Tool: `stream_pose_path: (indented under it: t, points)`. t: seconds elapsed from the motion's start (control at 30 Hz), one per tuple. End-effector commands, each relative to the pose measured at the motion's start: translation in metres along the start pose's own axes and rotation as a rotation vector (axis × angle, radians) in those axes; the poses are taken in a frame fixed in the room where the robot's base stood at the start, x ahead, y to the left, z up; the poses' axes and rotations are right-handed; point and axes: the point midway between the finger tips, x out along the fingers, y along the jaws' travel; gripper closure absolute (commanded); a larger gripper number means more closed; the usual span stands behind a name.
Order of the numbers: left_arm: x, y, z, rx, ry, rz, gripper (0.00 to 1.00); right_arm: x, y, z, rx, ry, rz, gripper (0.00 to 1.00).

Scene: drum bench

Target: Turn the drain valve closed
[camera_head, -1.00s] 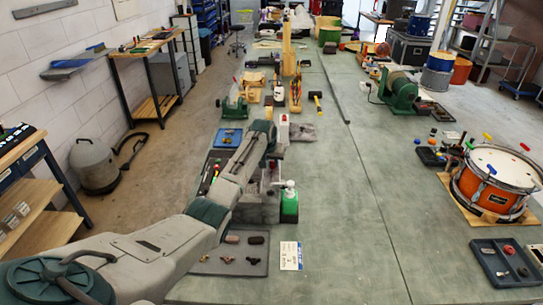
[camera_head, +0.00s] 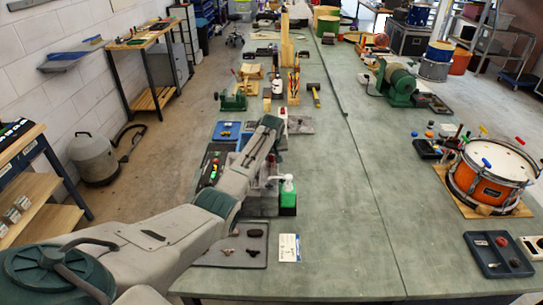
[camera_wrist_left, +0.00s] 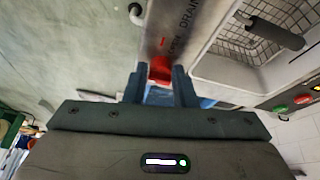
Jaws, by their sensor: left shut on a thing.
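The red valve handle (camera_wrist_left: 160,70) shows in the left wrist view, on a metal panel (camera_wrist_left: 178,22) lettered "DRAIN" with smaller red lettering beside the handle. The blue fingers of my left gripper (camera_wrist_left: 160,86) are shut on the red handle, one on each side. The handle's lower part is hidden between the fingers, and I cannot tell its exact angle. In the head view my left arm reaches over the bench to the grey wash unit, where the arm hides the valve and the fingertips. My right gripper is in neither view.
A green bottle with a white pump (camera_head: 288,197) stands close to the right of my left arm. A grey tray (camera_head: 258,258) with small parts and a white card (camera_head: 289,248) lie nearer. A wire basket (camera_wrist_left: 280,20) is beside the panel. The middle of the bench (camera_head: 340,200) is clear.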

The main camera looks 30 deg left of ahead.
Motion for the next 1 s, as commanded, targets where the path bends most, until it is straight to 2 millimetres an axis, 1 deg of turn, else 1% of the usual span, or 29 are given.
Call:
stream_pose_path:
  t: [0.17, 0.2, 0.3, 0.57, 0.67, 0.77, 0.87, 1.0]
  points:
    - [-0.001, 0.000, -0.002, -0.002, 0.004, 0.001, 0.99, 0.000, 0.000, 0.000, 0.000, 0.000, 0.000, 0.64]
    - [-0.001, 0.000, -0.002, -0.001, 0.004, 0.001, 0.72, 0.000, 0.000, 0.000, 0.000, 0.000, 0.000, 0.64]
    - [-0.001, 0.000, -0.002, -0.001, 0.003, 0.001, 0.56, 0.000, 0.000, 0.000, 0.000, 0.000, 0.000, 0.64]
    - [-0.001, 0.000, -0.001, 0.000, 0.001, 0.000, 0.56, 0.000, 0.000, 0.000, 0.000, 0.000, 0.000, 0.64]
    - [-0.003, 0.000, -0.001, 0.000, 0.002, 0.001, 0.56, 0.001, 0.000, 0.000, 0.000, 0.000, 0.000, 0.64]
    - [-0.011, 0.000, -0.001, 0.000, 0.003, 0.002, 0.56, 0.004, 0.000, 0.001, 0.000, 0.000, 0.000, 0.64]
    - [-0.024, 0.000, -0.001, 0.001, 0.005, 0.002, 0.56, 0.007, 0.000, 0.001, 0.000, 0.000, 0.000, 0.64]
    - [-0.047, -0.001, -0.001, 0.000, 0.006, 0.002, 0.56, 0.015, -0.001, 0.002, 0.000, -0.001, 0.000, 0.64]
